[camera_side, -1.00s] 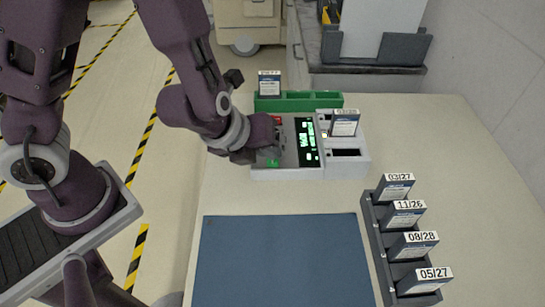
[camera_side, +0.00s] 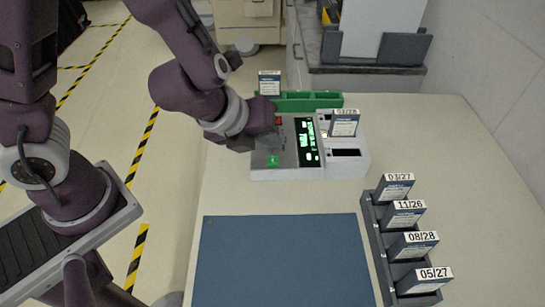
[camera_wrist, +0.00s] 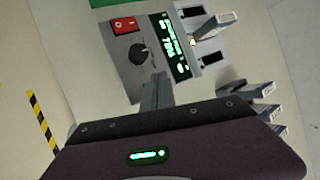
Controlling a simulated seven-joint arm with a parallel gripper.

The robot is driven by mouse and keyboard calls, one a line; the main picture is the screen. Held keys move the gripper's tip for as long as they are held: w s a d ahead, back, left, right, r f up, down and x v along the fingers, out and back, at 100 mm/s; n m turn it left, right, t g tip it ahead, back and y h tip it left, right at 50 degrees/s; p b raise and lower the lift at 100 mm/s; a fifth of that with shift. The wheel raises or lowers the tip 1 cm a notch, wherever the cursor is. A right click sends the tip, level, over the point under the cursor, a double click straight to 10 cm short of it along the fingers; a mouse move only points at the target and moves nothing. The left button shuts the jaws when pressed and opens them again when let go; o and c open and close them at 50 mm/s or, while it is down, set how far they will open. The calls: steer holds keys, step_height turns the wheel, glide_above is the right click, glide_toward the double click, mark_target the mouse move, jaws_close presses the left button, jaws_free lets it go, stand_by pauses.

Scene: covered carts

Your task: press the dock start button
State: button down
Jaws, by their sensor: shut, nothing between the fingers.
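The dock (camera_side: 290,171) is a light grey box on the table with a green-lit display (camera_side: 307,142). Its green start button (camera_side: 272,160) is at the front left of its panel and in plain view from the side. My gripper (camera_wrist: 156,88) is shut and empty. From the side, my gripper (camera_side: 240,142) is at the dock's left edge, apart from the green button.
A labelled cartridge (camera_side: 344,124) stands in the dock, beside an empty slot (camera_side: 346,153). A green tray (camera_side: 310,101) with one cartridge (camera_side: 269,84) is behind. A dark rack (camera_side: 381,250) with several cartridges is at right. A blue mat (camera_side: 280,260) lies bare in front.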

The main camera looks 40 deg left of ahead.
steer(key=shift+d+r, duration=0.1)
steer(key=shift+r, duration=1.65)
step_height(320, 180, up, 7)
glide_above(271, 161)
steer(key=s+d+r, duration=0.3)
steer(key=s+d, duration=0.3)
steer(key=shift+s, duration=0.35)
